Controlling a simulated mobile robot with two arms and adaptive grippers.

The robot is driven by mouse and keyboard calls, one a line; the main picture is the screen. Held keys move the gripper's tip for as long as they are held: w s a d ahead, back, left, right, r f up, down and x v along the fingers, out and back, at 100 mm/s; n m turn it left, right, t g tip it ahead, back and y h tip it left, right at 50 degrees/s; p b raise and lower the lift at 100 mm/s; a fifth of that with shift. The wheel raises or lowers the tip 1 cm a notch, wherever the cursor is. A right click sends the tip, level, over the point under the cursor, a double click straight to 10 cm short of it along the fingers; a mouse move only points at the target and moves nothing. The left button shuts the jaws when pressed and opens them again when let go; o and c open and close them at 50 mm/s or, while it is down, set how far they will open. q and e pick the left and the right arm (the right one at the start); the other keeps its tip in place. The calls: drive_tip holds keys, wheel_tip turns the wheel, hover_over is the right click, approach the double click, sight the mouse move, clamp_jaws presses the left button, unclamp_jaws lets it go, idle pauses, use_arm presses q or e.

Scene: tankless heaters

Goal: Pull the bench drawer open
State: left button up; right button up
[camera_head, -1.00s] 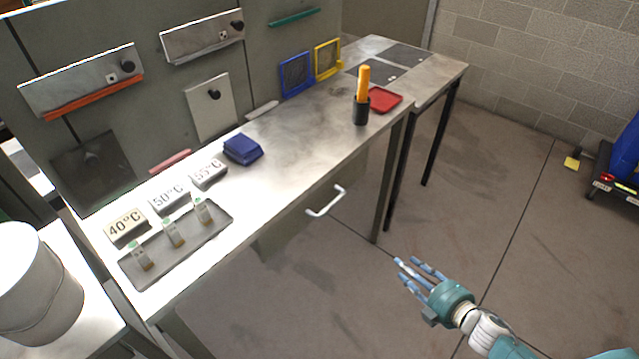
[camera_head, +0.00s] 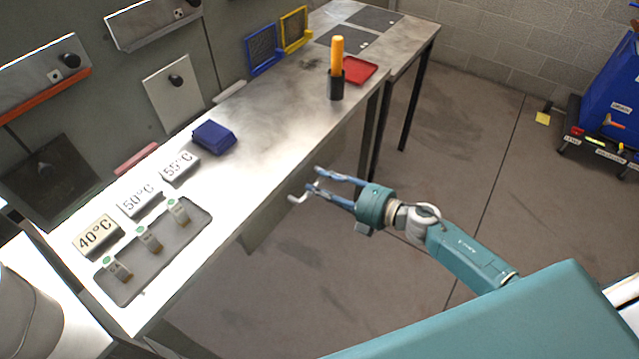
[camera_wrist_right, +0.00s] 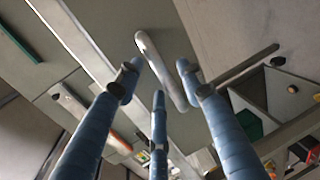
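The bench drawer (camera_head: 268,225) is shut under the worktop of the metal bench (camera_head: 262,125). Its pale bar handle (camera_head: 297,198) shows just left of my right gripper's fingertips, and the fingers hide part of it. My right gripper (camera_head: 315,181) is open, its blue fingers pointing left toward the handle. In the right wrist view the handle (camera_wrist_right: 165,70) lies ahead between the spread fingers of the gripper (camera_wrist_right: 160,82). I cannot tell whether any finger touches it. My left gripper is not in view.
On the bench are a blue block (camera_head: 214,137), temperature signs (camera_head: 139,200), a grey tray (camera_head: 128,292), a dark cup (camera_head: 336,86) with an orange-handled tool, and a red tray (camera_head: 360,70). A blue cart (camera_head: 610,90) stands far right. The floor before the bench is clear.

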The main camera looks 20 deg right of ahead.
drive_tip(key=shift+w+a+f, duration=0.1)
drive_tip(key=shift+w+a, duration=0.25)
drive_tip(key=shift+w, duration=0.05)
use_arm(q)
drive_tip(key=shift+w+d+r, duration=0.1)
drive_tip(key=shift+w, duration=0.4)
use_arm(e)
clamp_jaws()
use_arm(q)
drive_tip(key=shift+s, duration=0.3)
use_arm(e)
drive_tip(key=shift+s+d, duration=0.1)
